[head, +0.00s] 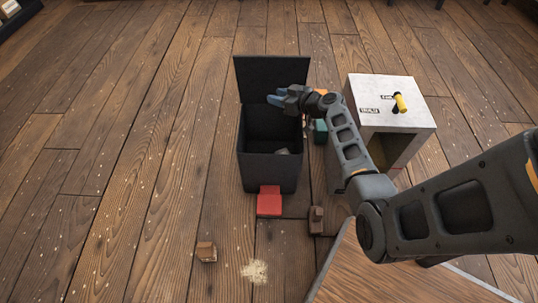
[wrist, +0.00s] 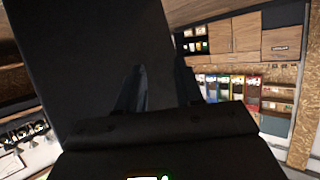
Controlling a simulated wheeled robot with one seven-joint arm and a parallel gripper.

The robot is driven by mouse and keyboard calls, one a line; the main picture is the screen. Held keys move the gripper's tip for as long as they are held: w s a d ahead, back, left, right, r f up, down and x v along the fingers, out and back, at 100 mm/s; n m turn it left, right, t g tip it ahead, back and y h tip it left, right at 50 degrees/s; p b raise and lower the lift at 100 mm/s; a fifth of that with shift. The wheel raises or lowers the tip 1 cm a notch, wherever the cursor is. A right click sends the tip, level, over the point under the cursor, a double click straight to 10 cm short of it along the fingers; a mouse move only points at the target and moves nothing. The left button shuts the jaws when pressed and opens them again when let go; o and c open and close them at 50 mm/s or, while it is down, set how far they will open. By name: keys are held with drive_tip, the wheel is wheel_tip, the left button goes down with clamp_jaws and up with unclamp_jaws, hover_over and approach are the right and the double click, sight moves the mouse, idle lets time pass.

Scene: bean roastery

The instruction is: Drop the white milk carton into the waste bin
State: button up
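The black waste bin (head: 262,172) stands on the floor with its lid (head: 270,72) up and a red pedal (head: 269,201) at its front. My gripper (head: 274,100) is over the bin's opening, in front of the raised lid. In the wrist view the two fingers (wrist: 158,88) are apart with nothing seen between them, and the dark lid (wrist: 95,55) fills much of the view behind. A small pale grey-green thing (head: 283,151) shows low inside the bin; I cannot tell whether it is the milk carton. No white milk carton is clearly seen elsewhere.
A white box (head: 388,92) with a yellow handle (head: 400,103) stands right of the bin. A teal thing (head: 320,131) is between them. Small brown blocks (head: 206,251) (head: 316,220) and a beige spill (head: 254,271) lie in front. A wooden tabletop (head: 385,275) is lower right. Floor at left is clear.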

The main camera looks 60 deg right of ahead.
drive_tip(key=p+v, duration=0.1)
drive_tip(key=v, duration=0.6)
drive_tip(key=shift+s+r, duration=0.2)
drive_tip(key=shift+s, duration=0.15)
drive_tip(key=shift+a, duration=0.1)
